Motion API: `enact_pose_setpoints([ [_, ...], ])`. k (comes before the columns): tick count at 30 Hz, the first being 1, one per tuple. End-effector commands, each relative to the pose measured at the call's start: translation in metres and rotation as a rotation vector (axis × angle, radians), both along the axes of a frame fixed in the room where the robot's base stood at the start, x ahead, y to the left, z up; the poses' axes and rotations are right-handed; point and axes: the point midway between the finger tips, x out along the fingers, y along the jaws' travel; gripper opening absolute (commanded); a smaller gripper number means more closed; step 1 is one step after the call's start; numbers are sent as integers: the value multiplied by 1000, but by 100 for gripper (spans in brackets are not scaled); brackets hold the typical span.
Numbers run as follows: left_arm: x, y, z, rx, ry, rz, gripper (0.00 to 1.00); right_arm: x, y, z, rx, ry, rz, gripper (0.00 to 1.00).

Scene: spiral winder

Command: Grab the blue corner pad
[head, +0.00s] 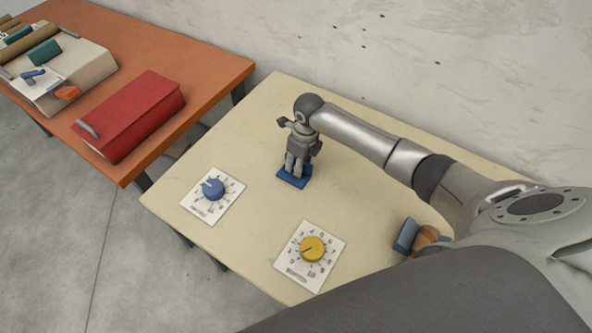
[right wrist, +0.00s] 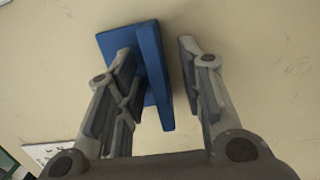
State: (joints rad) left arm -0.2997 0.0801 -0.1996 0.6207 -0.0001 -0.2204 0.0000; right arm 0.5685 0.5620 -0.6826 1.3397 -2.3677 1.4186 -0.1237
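The blue corner pad (head: 293,180) lies on the cream table, with a flat plate and a raised wall. My right gripper (head: 297,170) points down over it and partly hides it. In the right wrist view, the pad's raised wall (right wrist: 155,75) stands between the two fingers of my right gripper (right wrist: 158,78). The left finger is over the plate, close to the wall; whether it touches cannot be told. A clear gap separates the wall from the right finger, so the gripper is open. My left gripper is not in view.
The cream table (head: 255,205) holds a blue dial plate (head: 226,204) and a yellow dial plate (head: 326,274). A grey-blue block (head: 406,235) and a brown piece (head: 427,237) sit beside my arm. An orange table (head: 215,75) with a red box (head: 130,115) stands left.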

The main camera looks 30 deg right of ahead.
Motion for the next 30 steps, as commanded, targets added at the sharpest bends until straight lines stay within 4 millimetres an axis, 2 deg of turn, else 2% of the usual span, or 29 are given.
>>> enact_pose_setpoints([
  [7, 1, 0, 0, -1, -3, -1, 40, 0, 0, 0, 0, 0, 0, 34],
  [15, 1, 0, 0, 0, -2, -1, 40, 0, 0, 0, 0, 0, 0, 0],
  [30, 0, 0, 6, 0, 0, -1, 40, 0, 1, 5, 2, 0, 0, 0],
])
